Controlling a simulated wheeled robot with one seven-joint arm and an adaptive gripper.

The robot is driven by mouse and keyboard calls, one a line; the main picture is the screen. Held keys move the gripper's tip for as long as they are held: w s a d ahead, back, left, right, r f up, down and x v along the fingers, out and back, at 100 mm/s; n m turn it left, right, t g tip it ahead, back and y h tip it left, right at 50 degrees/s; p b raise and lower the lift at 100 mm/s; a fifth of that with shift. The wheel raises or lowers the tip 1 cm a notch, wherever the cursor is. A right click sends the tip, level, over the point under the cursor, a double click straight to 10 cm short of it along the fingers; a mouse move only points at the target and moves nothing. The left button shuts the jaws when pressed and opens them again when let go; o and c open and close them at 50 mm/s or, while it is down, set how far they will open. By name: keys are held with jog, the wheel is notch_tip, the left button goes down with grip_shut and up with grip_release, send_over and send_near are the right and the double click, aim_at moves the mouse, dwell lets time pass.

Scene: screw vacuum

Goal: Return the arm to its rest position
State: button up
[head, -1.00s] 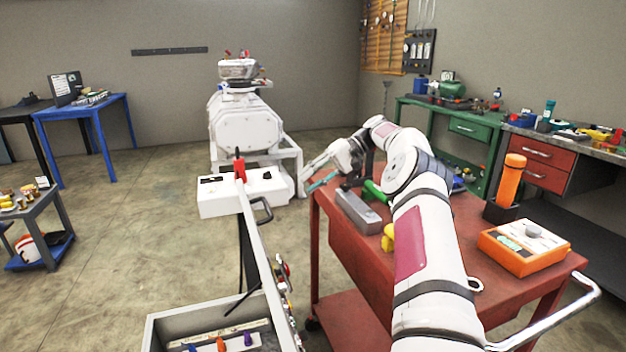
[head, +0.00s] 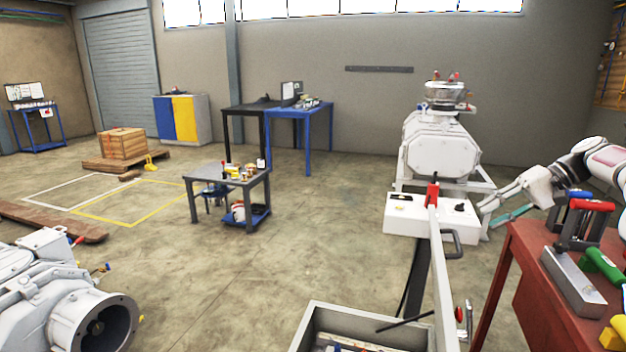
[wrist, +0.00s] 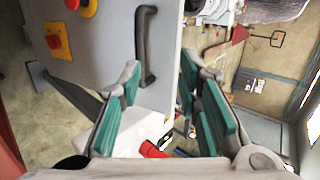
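My gripper (head: 500,212) is at the right of the head view, past the far left corner of the red table (head: 520,285). Its teal finger pads are spread apart in the wrist view (wrist: 160,78), with nothing held between them. The white and grey arm (head: 605,160) reaches in from the right edge of the head view, bent above the table. Most of the arm is outside the frame.
A white box with a red part (head: 430,222) stands just left of my gripper. The white vacuum pump (head: 440,150) is behind it. Several clamps and a grey block (head: 572,282) lie on the red table. Open floor (head: 330,215) extends to the left.

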jog(key=s+a+r+n+g+h, duration=0.1)
jog(key=s+a+r+h, duration=0.15)
jog(key=a, duration=0.45)
jog(key=s+a+r+g+h, duration=0.1)
jog(key=s+a+r, duration=0.1)
jog(key=a+r, duration=0.35)
jog(key=s+a+r+n+g+h, duration=0.15)
jog(key=s+a+h, duration=0.25)
jog(key=s+a, duration=0.75)
jog(key=s+a+t+h, duration=0.1)
jog(key=s+a+h, duration=0.15)
jog(key=s, duration=1.35)
jog(key=s+f+t, duration=0.1)
jog(key=s+f, duration=0.8)
jog(key=s, duration=0.5)
notch_tip(320, 180, up, 19)
jog(key=t+p, duration=0.3)
jog(key=p, duration=1.4)
jog(key=shift+w+n, duration=0.25)
jog(key=shift+n, duration=0.1)
